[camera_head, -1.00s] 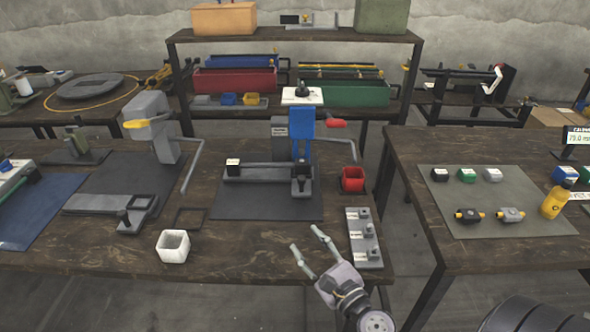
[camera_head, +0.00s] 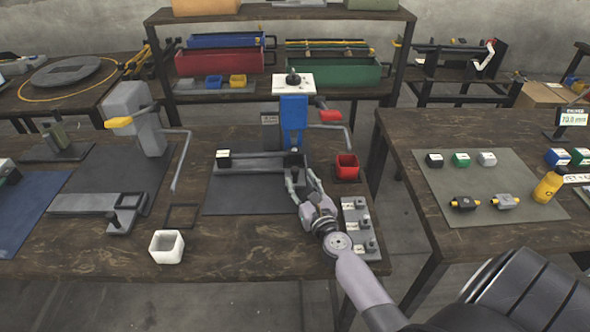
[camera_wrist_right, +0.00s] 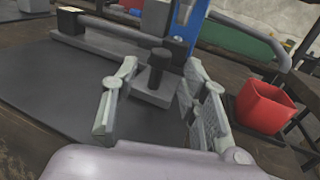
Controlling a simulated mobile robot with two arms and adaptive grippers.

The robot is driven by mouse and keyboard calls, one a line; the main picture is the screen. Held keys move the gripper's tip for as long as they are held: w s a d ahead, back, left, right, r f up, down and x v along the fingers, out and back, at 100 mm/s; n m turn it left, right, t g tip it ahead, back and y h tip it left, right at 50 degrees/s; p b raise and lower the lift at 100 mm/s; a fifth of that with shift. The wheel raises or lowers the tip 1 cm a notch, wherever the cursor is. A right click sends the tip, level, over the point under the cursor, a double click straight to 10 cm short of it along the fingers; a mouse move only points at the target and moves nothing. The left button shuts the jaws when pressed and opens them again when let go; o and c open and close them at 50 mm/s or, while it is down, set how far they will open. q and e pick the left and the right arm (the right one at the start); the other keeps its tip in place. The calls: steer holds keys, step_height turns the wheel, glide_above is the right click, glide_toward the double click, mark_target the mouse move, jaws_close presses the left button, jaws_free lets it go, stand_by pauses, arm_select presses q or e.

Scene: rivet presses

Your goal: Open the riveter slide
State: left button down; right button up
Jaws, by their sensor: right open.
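The blue-columned riveter (camera_head: 293,125) stands on a dark mat at the middle of the workbench. Its grey slide rail (camera_head: 255,163) lies across its base, with a white-topped block (camera_head: 223,159) at the left end. At the right end is a slide block with a dark upright knob (camera_head: 293,158); in the right wrist view the knob (camera_wrist_right: 159,62) rises from the grey slide block (camera_wrist_right: 150,95). My right gripper (camera_head: 303,182) is open close to the knob. In the wrist view its fingers (camera_wrist_right: 160,80) stand left and right of it, with gaps. My left gripper is out of view.
A red bin (camera_head: 346,167) stands just right of the riveter. A grey tray of small parts (camera_head: 359,226) lies beside my right wrist. Another press (camera_head: 128,105) with a yellow part stands to the left. A white bin (camera_head: 167,247) sits near the front edge.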

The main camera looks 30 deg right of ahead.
mark_target(296, 175)
steer(key=x, duration=0.4)
steer(key=shift+w+f, duration=0.1)
steer(key=shift+w, duration=0.4)
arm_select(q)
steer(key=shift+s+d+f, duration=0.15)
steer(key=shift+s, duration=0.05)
arm_select(e)
jaws_close()
